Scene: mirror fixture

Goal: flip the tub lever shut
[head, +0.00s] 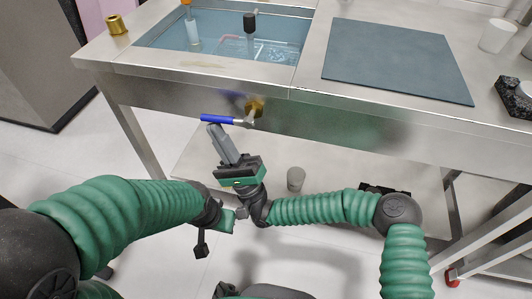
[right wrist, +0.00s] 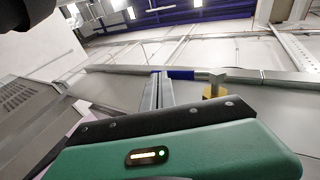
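The tub lever is a blue handle (head: 218,119) on a brass valve (head: 254,107) at the front face of the steel bench, below the tub (head: 225,40). The handle points left, roughly along the bench front. My right gripper (head: 214,129) is just below the handle, its fingers together and pointing up at it. In the right wrist view the fingertips (right wrist: 159,76) are close to the end of the blue handle (right wrist: 180,73); whether they touch is unclear. The brass valve (right wrist: 214,91) shows to their right. My left gripper (head: 204,242) hangs low, away from the lever; its fingers are unclear.
The tub holds water and a few items. A dark mat (head: 395,60) lies on the bench to the right, with a white cup (head: 496,36) beyond. A brass piece (head: 117,25) stands at the left. A grey cup (head: 296,178) is on the lower shelf.

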